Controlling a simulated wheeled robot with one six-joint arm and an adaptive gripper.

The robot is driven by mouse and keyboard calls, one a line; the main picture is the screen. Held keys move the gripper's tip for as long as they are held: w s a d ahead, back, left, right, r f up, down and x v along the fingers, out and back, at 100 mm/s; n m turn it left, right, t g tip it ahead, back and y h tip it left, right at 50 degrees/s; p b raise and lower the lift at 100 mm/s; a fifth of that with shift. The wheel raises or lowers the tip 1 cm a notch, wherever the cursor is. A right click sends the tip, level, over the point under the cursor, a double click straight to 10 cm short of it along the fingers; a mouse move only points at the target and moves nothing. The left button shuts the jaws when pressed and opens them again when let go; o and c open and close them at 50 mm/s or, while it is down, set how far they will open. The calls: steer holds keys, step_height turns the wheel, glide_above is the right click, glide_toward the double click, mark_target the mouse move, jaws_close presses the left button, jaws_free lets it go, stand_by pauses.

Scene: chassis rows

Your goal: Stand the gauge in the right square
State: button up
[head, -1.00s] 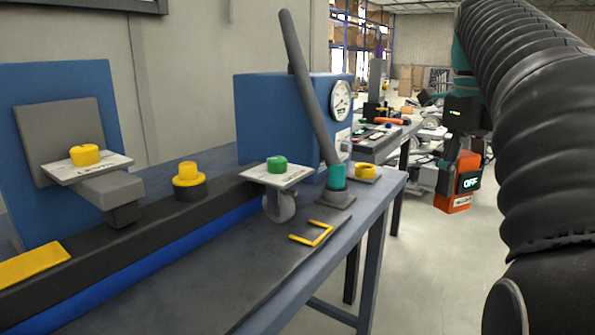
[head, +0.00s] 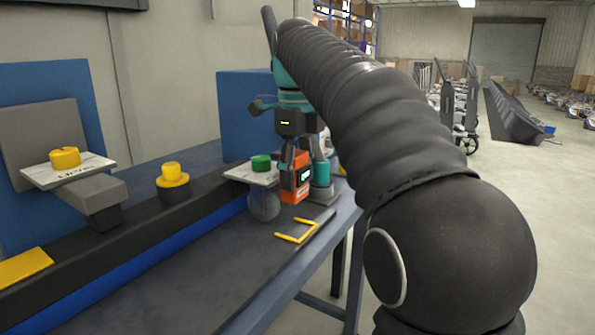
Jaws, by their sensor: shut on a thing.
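The gauge (head: 298,190) is an orange box with a dark display on its front. My gripper (head: 302,162) is shut on its upper part from above. The gauge hangs roughly upright over the far part of the bench, in front of the blue cabinet and close to the green-knob plate. I cannot tell whether its base touches anything. Yellow corner marks (head: 303,233) lie on the bench top nearer to me, below the gauge in the picture; nothing stands inside them. A flat yellow patch (head: 22,268) lies at the far left on the dark rail.
A plate with a green knob (head: 261,163) stands just left of the gauge. A teal-collared post (head: 321,178) is close on its right. Behind is a blue cabinet (head: 240,110). Yellow knobs (head: 172,175) line the left. The near bench top (head: 215,262) is clear.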

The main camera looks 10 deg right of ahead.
mark_target(297, 196)
steer(key=shift+f, duration=1.05)
step_height(297, 196, down, 3)
steer(key=b, duration=0.3)
steer(key=shift+r, duration=0.15)
steer(key=shift+p, duration=0.6)
steer(key=shift+f+b, duration=0.45)
steer(key=shift+f, duration=0.8)
stand_by(0.5)
steer(key=o, duration=1.4)
steer(key=shift+r, duration=3.75)
steer(key=shift+s+d, duration=0.1)
